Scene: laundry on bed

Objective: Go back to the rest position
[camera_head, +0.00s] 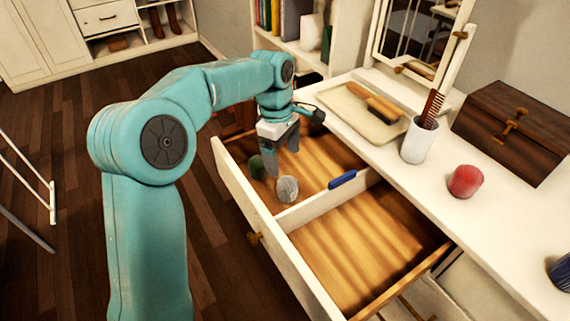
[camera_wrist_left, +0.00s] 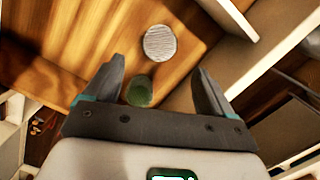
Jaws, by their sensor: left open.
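My left gripper (camera_head: 283,158) is open and points down into the far compartment of an open drawer (camera_head: 232,190). A grey round item (camera_head: 287,189) and a dark green item (camera_head: 257,167) lie in that compartment, close to the fingers. In the left wrist view the open fingers (camera_wrist_left: 163,90) have nothing held between them. There the grey item (camera_wrist_left: 160,43) lies beyond the fingertips, and the green item (camera_wrist_left: 139,92) shows between the fingers, below them. My right gripper is in neither view.
A blue item (camera_head: 342,180) lies at the drawer divider. The near compartment (camera_head: 360,245) is empty. On the white dresser top are a tray (camera_head: 350,112) with a brush, a white cup (camera_head: 417,142) holding a comb, a red item (camera_head: 465,181) and a wooden box (camera_head: 512,130).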

